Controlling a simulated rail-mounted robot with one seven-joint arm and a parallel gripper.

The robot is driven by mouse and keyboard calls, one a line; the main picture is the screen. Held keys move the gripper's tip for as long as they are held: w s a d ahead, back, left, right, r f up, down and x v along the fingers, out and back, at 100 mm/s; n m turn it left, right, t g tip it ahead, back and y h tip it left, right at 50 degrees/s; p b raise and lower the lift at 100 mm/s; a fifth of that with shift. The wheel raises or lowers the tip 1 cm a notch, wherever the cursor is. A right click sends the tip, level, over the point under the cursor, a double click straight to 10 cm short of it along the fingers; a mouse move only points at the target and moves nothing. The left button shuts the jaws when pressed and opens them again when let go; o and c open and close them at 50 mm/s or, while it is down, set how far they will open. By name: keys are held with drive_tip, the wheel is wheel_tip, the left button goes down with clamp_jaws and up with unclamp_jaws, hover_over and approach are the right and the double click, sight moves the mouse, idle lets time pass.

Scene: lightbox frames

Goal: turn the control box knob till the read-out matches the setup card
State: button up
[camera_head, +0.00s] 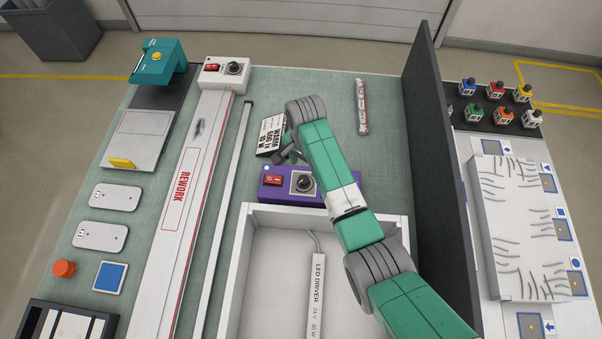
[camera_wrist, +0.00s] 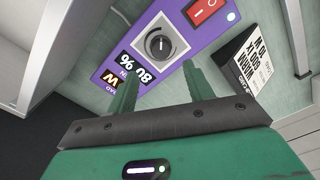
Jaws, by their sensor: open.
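The purple control box (camera_head: 270,191) stands behind the white tray; in the wrist view its face (camera_wrist: 190,38) is close. Its dark knob (camera_wrist: 160,45) has a pale pointer mark; it also shows in the head view (camera_head: 304,182). The read-out (camera_wrist: 130,68) appears upside down, seems to include 80 % and a W line, and is partly hidden by a finger. The setup card (camera_head: 271,137) reads WARM, 600 lx, 10 W; it also shows in the wrist view (camera_wrist: 250,68). My gripper (camera_wrist: 159,70) is open and empty, fingertips near the knob's sides, apparently not touching.
A red switch (camera_wrist: 206,10) sits beside the knob. The white tray (camera_head: 250,225) holds an LED driver (camera_head: 318,295). A tall dark panel (camera_head: 435,150) stands to the right. A white REWORK fixture (camera_head: 190,170) runs along the left. A slim printed strip (camera_head: 361,106) lies behind.

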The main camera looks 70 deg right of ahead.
sight(304, 179)
wheel_tip(304, 179, down, 8)
drive_tip(key=shift+w+a+r+b, duration=0.1)
drive_tip(key=shift+r+b, duration=0.05)
drive_tip(key=shift+b, duration=0.45)
drive_tip(key=c, duration=1)
